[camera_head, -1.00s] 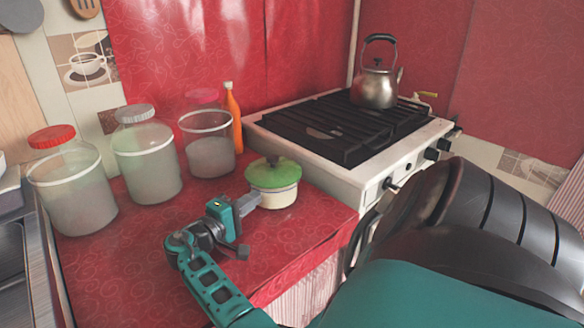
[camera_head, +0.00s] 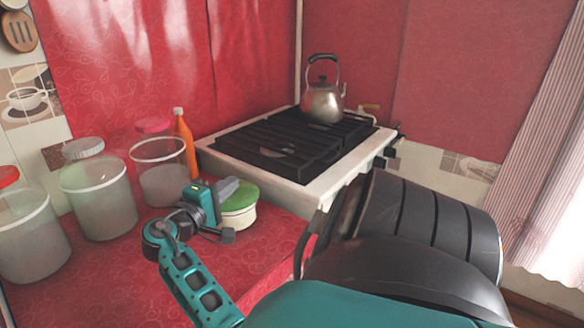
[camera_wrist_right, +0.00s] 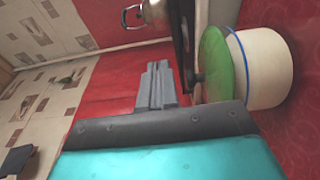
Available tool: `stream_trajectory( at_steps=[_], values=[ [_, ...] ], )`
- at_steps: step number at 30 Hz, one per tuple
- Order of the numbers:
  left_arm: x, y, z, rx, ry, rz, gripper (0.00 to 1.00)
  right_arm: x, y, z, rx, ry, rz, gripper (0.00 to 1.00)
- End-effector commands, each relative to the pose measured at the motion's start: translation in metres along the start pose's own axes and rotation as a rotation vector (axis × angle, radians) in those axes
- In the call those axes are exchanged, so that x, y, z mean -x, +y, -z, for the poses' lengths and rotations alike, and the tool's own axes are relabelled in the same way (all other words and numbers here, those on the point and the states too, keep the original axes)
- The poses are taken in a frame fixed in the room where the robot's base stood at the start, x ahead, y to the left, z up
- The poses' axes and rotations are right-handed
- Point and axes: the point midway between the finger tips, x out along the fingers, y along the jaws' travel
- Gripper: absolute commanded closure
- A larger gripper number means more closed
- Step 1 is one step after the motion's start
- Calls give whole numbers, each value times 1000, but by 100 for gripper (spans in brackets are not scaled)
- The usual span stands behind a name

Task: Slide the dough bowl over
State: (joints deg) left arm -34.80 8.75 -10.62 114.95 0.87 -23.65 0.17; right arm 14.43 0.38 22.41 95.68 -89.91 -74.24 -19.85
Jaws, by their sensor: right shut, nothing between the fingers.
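A round cream pot with a green lid (camera_head: 241,202), the only bowl-like thing near my gripper, stands upright on the red counter beside the stove. I take it for the dough bowl. In the right wrist view it shows at the right, its green lid (camera_wrist_right: 216,65) with a dark knob facing the fingers. My right gripper (camera_head: 228,187) is shut and empty. It is at the pot's left side and hides part of it in the head view. In the wrist view the fingers (camera_wrist_right: 155,84) lie close beside the lid. I cannot tell whether they touch. My left gripper is out of view.
Several lidded jars (camera_head: 98,198) stand left of the pot, and an orange bottle (camera_head: 186,145) stands behind. The white stove (camera_head: 318,190) bounds the counter on the right, with a steel kettle (camera_head: 322,103) on it. The red counter (camera_head: 255,262) is bare in front.

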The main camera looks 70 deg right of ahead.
Motion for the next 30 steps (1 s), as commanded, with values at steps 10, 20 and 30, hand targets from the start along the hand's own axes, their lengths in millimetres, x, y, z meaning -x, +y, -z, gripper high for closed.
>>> stream_trajectory(
  at_steps=[10,20,30],
  values=[
    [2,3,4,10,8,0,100,-62,0,-63,2,-1,-3,100],
    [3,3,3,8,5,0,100,-101,0,-101,0,0,-1,100],
    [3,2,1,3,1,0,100,-107,0,-106,0,0,0,100]
  ],
)
